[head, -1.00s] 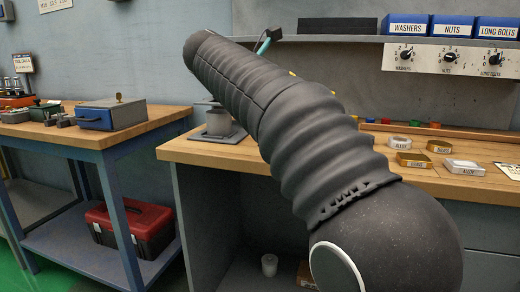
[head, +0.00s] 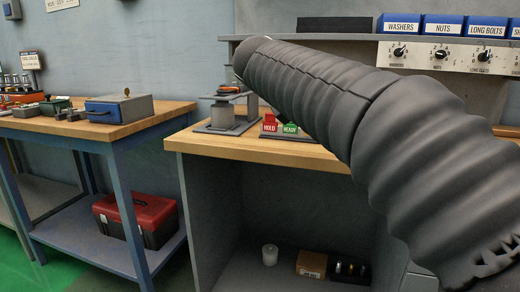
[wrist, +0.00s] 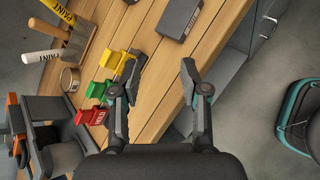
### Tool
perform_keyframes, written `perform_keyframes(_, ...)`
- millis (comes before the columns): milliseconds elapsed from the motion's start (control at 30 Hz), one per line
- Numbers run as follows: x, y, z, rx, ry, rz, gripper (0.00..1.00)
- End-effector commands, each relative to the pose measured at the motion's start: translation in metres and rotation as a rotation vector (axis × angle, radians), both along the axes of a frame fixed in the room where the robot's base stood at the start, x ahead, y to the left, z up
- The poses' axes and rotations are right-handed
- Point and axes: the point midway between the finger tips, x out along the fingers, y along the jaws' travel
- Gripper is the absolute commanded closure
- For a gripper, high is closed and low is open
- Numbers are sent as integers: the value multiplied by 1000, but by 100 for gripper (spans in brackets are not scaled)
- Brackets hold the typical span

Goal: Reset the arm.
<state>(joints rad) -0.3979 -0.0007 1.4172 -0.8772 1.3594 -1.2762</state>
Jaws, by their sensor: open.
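My gripper (wrist: 162,82) shows in the wrist view with its two dark fingers spread wide and nothing between them. It is above the wooden bench top (wrist: 150,112), close to the bench's edge. Red (wrist: 90,116), green (wrist: 98,90) and yellow (wrist: 112,62) pieces stand just left of the left finger; I cannot tell whether the finger touches the yellow one. In the head view my arm crosses from lower right to upper middle and its dark sleeve hides much of the bench. My gripper cannot be made out there.
A grey stand (head: 222,118) is on the bench beside red HOLD (head: 269,124) and green READY (head: 290,128) signs. Paint sticks (wrist: 50,30), a tin (wrist: 70,79) and a dark box (wrist: 179,18) lie around my gripper. A side table (head: 150,125) stands at left.

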Motion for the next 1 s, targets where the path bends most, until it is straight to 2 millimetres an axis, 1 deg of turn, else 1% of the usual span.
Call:
perform_keyframes(33,-13,-10,-9,62,-17,-32,55)
perform_keyframes(133,-43,-25,-38,229,-58,-123,55)
perform_keyframes(167,-53,-29,-47,286,-73,-155,55)
perform_keyframes(200,-67,-34,-61,362,-92,-204,55)
perform_keyframes(267,-88,-40,-81,474,-121,-281,55)
perform_keyframes(333,-114,-45,-105,604,-155,-379,55)
perform_keyframes(400,-140,-47,-130,732,-189,-487,55)
perform_keyframes(467,-161,-48,-151,841,-220,-586,55)
perform_keyframes(500,-176,-49,-166,913,-240,-657,55)
perform_keyframes(567,-197,-47,-188,1018,-272,-764,55)
perform_keyframes(600,-210,-46,-201,1084,-293,-837,55)
perform_keyframes(700,-237,-42,-233,1227,-339,-1007,55)
perform_keyframes(800,-257,-37,-257,1331,-376,-1141,55)
perform_keyframes(867,-264,-35,-266,1373,-392,-1199,55)
perform_keyframes(900,-267,-35,-270,1388,-397,-1220,55)
perform_keyframes(1000,-267,-35,-270,1388,-397,-1220,55)
